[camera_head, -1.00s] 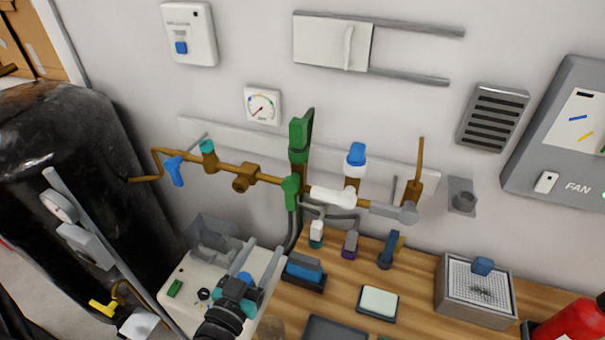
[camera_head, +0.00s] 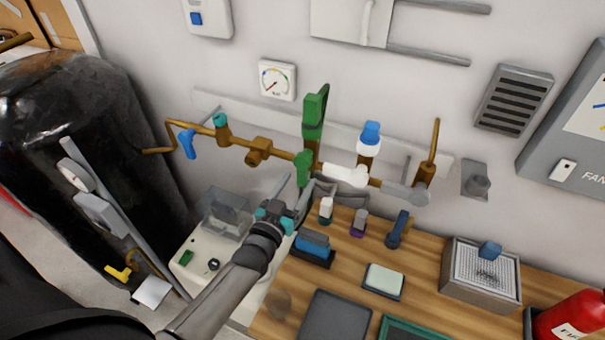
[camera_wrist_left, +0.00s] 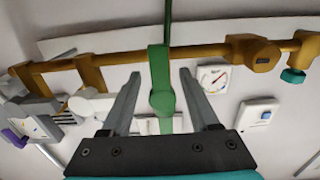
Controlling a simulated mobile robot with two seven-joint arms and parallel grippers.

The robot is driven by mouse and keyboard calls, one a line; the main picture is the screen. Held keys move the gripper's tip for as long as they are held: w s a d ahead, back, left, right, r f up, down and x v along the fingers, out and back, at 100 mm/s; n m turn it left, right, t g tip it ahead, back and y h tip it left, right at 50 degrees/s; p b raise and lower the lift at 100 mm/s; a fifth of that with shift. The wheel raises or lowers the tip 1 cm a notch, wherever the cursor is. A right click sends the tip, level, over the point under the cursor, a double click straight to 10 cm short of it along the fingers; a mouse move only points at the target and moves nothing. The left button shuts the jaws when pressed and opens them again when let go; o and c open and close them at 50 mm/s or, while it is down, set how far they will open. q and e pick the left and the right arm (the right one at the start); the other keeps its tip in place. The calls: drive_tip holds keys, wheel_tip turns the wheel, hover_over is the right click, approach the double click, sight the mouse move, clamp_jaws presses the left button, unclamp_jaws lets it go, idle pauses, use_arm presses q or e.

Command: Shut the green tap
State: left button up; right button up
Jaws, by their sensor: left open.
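The green tap (camera_head: 303,168) sits on the brass pipe on the wall, with a green part lying across the pipe. A taller green piece (camera_head: 316,108) stands above it. My left gripper (camera_head: 293,192) is open, just below and in front of the tap in the head view. In the wrist view, the green tap (camera_wrist_left: 160,72) with its rounded end is between the two spread fingers of my left gripper (camera_wrist_left: 160,80), with gaps on both sides. No grip on it shows. My right gripper is not in view.
The brass pipe (camera_head: 256,152) also carries a blue lever (camera_head: 187,143), a white valve with a blue cap (camera_head: 369,140) and a grey lever (camera_head: 408,193). A round gauge (camera_head: 277,80) is above. A wooden bench (camera_head: 345,285) with small items lies below.

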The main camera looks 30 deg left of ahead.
sight(301, 178)
use_arm(q)
drive_tip(key=shift+w+a, duration=0.1)
drive_tip(key=shift+w, duration=1.7)
clamp_jaws()
